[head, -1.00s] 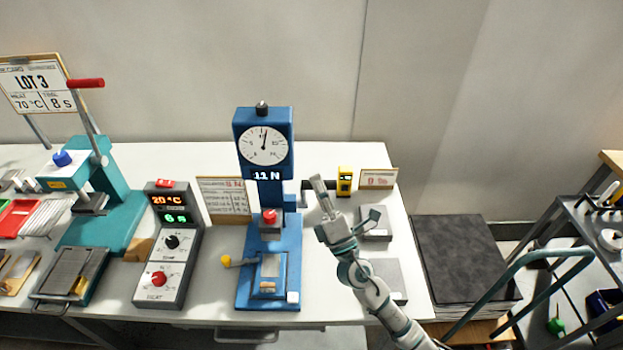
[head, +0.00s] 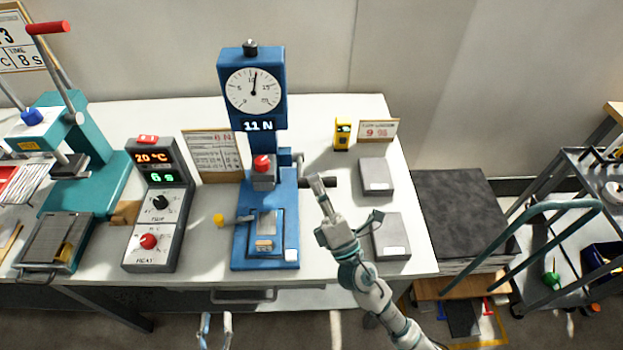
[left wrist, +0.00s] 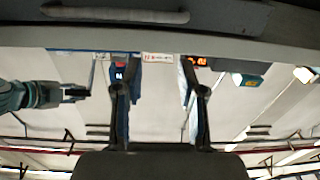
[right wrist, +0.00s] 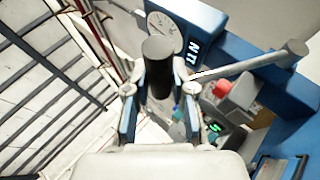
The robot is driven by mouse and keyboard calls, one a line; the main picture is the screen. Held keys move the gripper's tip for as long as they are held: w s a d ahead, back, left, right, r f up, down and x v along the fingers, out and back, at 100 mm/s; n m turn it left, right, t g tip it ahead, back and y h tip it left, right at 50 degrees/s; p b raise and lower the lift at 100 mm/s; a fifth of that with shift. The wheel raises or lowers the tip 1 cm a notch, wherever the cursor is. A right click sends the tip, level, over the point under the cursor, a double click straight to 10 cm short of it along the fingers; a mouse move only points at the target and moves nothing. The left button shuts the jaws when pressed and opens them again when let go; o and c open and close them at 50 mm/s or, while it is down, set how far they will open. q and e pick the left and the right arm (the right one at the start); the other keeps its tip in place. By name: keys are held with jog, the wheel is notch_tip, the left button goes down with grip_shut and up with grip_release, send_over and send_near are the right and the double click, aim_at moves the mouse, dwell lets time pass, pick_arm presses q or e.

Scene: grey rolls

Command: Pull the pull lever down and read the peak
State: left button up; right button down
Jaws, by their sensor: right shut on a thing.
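The blue tester (head: 270,215) stands mid-table with a round dial (head: 253,92) on top. Its needle points almost straight up, and the display below reads 11 N. The pull lever (head: 300,162) is on the tester's right side, its dark grip slanting low. My right gripper (head: 320,184) is shut on this grip; the right wrist view shows the dark cylindrical grip (right wrist: 158,65) between the fingers. My left gripper (head: 215,327) is at the bottom edge, in front of the table and below its top; the left wrist view shows its fingers (left wrist: 160,100) apart with nothing between them.
A grey control box (head: 155,215) showing 20 °C and 6 s stands left of the tester, with a teal press (head: 95,170) beyond. Grey blocks (head: 391,236), a yellow meter (head: 343,133) and a 9 % card (head: 378,131) are at right. A trolley stands far right.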

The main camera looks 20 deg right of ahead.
jog(key=shift+w+d+f, duration=0.15)
jog(key=shift+d+f, duration=0.1)
jog(key=shift+d, duration=0.05)
jog(key=c, duration=1)
grip_release()
jog(key=shift+c, duration=0.2)
jog(key=shift+o, duration=0.4)
jog(key=shift+w+d+f, duration=0.1)
jog(key=shift+d, duration=0.3)
jog(key=shift+s+a, duration=0.1)
jog(key=shift+s, duration=0.2)
jog(key=v, duration=1.1)
jog(key=shift+f, duration=0.35)
